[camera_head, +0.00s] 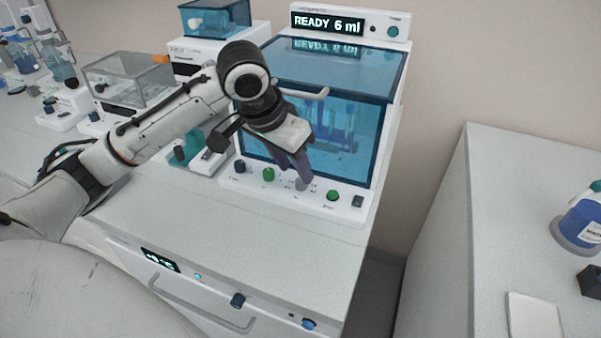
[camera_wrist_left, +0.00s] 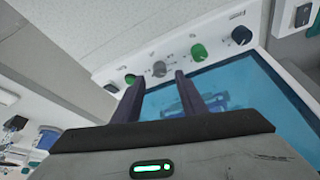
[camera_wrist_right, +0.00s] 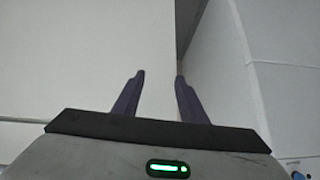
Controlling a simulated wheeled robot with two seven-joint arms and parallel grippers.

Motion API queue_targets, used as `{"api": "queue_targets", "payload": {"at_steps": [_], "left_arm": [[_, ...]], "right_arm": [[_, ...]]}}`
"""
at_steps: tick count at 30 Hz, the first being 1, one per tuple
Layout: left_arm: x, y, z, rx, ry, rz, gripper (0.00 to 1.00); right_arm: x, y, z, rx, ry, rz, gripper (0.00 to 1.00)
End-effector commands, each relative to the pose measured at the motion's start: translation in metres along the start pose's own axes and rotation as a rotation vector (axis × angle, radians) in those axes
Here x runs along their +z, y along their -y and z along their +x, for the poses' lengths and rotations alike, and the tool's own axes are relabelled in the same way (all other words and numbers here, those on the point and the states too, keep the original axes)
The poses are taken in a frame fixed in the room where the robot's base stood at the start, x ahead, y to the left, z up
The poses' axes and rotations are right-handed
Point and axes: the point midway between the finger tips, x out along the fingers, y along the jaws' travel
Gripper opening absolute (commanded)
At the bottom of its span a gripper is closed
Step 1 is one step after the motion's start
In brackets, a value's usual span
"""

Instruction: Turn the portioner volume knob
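The portioner (camera_head: 385,85) is a white machine with a blue clear hood and a display reading "READY 6 ml". Its front panel carries a grey knob (camera_head: 302,184) between a green knob (camera_head: 268,174) and a second green one (camera_head: 333,195). The panel labels are too small to read, so I cannot tell for sure which is the volume knob. My left gripper (camera_head: 303,165) is just above the grey knob, pointing down. In the left wrist view its fingers are open and the grey knob (camera_wrist_left: 159,68) shows between and beyond the tips. My right gripper (camera_wrist_right: 160,75) is open and empty.
A dark blue knob (camera_head: 239,166) and a dark square switch (camera_head: 358,201) are at the panel's ends. The hood rises close behind my left gripper. A clear-covered balance (camera_head: 130,80) stands left. The counter before the panel is clear. A gap separates the right counter (camera_head: 500,220).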

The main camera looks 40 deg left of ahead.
Motion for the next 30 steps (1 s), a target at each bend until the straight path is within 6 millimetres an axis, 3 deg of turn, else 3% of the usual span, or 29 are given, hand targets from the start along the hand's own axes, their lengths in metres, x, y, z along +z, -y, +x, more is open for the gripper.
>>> {"api": "queue_targets", "payload": {"at_steps": [3,9,19,26,30], "left_arm": [[0.001,0.0,0.021,0.001,0.003,0.0,0.38],[0.0,0.0,0.04,0.001,0.001,0.0,0.38],[0.0,0.0,0.043,0.0,-0.002,0.001,0.38],[0.0,0.0,0.043,0.0,-0.002,0.001,0.0],[0.0,0.0,0.043,0.007,-0.001,0.016,0.0]], "right_arm": [[-0.001,0.0,0.0,-0.001,-0.001,0.0,0.38],[-0.006,0.0,0.0,-0.001,-0.01,-0.001,0.38],[-0.013,0.0,0.001,0.0,-0.023,-0.002,0.38],[-0.012,0.0,0.001,0.0,-0.022,-0.002,0.38],[-0.011,0.0,0.001,-0.001,-0.02,-0.002,0.38]]}}
